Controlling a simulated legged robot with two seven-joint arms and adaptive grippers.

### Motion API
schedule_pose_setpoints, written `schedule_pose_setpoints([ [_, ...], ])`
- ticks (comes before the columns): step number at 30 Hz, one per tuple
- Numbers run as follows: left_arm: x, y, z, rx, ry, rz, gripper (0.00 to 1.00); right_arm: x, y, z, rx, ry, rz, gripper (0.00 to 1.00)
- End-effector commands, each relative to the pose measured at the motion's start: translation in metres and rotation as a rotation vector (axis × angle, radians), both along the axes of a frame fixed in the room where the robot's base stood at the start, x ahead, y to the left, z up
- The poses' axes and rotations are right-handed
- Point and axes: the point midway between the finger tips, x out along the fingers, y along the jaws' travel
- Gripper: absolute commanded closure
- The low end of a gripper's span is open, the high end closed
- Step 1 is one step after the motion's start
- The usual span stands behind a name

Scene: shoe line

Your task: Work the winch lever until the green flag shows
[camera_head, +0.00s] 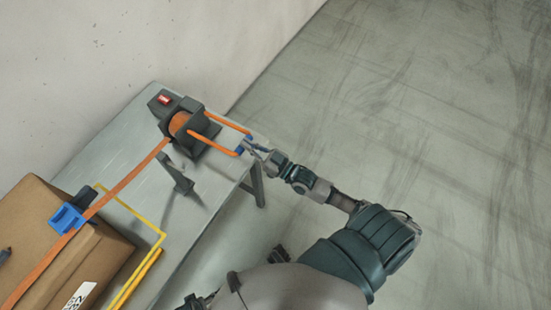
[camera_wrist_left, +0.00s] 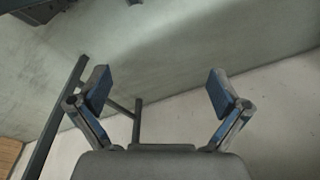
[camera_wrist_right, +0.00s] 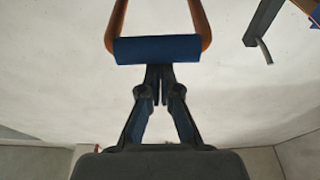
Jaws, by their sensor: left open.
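The winch (camera_head: 180,125) is a dark housing with an orange drum at the back of the grey table. A small red marker (camera_head: 165,99) shows on its top; no green is visible. Its lever (camera_head: 222,121) has two orange arms that reach right to a blue crossbar handle, which also fills the upper middle of the right wrist view (camera_wrist_right: 157,50). My right gripper (camera_head: 253,148) is at the handle. Its fingers are together, with the tips at the bar's lower edge, partly hidden; contact is unclear. My left gripper (camera_wrist_left: 157,92) is open and empty, away from the winch.
An orange strap (camera_head: 126,180) runs from the winch over a cardboard box (camera_head: 105,262) with a blue corner piece (camera_head: 67,218). A dark bracket (camera_head: 179,180) and yellow bars (camera_head: 140,275) are on the table (camera_head: 135,130). A wall is behind; open floor lies right.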

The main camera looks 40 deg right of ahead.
Motion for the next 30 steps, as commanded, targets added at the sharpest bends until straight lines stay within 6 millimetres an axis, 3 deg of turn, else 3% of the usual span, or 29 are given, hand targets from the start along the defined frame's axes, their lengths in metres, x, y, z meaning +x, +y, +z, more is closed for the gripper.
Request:
schedule_pose_setpoints([
  [5, -0.013, 0.002, -0.034, 0.003, 0.016, -0.004, 0.0, 0.006, 0.0, 0.026, 0.0, -0.015, -0.001, 1.0],
  [6, -0.012, 0.002, -0.035, 0.002, 0.011, -0.004, 0.0, -0.003, -0.004, 0.018, -0.002, -0.007, -0.001, 1.0],
  [12, -0.01, 0.001, -0.031, 0.001, 0.01, -0.003, 0.0, -0.046, -0.022, 0.001, -0.001, -0.008, -0.001, 1.0],
  [18, -0.009, 0.001, -0.028, 0.001, 0.01, -0.003, 0.0, -0.072, -0.033, -0.006, 0.001, -0.014, -0.002, 1.0],
  [30, -0.009, 0.001, -0.027, 0.002, 0.012, -0.003, 0.0, -0.082, -0.036, -0.007, 0.002, -0.02, -0.001, 1.0],
])
